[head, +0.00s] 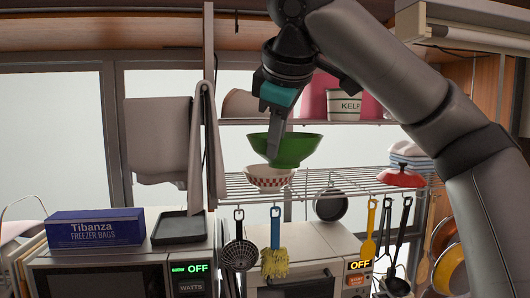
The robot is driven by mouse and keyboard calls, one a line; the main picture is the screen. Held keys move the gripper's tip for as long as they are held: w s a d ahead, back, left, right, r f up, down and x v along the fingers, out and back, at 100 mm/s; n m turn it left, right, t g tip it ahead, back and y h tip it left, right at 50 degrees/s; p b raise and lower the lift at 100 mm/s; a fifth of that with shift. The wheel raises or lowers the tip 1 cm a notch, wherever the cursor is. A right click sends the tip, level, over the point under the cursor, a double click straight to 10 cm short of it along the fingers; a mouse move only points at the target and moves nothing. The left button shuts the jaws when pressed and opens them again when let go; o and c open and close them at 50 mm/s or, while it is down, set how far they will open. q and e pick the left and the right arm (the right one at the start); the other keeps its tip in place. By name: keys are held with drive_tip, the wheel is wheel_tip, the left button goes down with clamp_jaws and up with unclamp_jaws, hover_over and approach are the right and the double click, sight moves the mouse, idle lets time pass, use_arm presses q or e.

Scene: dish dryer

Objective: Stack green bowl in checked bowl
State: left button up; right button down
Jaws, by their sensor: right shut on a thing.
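The green bowl (298,148) is upright, above the checked bowl. My right gripper (273,155) comes down from above and is shut on the green bowl's near left rim. The checked bowl (268,177), white with a red checked band, sits upright on the wire rack (345,178). The green bowl overlaps the checked bowl's top in the picture; I cannot tell if the two touch. My left gripper is not in view.
A red lid (401,177) sits at the rack's right end. Utensils, including a yellow brush (275,262), hang below its front edge. A freezer bags box (95,228) lies on the left microwave.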

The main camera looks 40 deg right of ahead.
sight(265, 134)
drive_tip(key=w+d, duration=0.2)
drive_tip(key=w, duration=0.1)
drive_tip(key=w+d, duration=0.2)
drive_tip(key=w, duration=0.1)
drive_tip(key=w+d, duration=0.2)
drive_tip(key=w, duration=0.2)
drive_tip(key=shift+w, duration=0.1)
drive_tip(key=p+x, duration=0.1)
drive_tip(key=x, duration=0.3)
drive_tip(key=shift+w+f, duration=0.15)
drive_tip(key=shift+f, duration=0.05)
drive_tip(key=shift+f, duration=0.1)
drive_tip(key=shift+f, duration=0.5)
drive_tip(key=c, duration=0.9)
unclamp_jaws()
drive_tip(key=shift+r, duration=0.15)
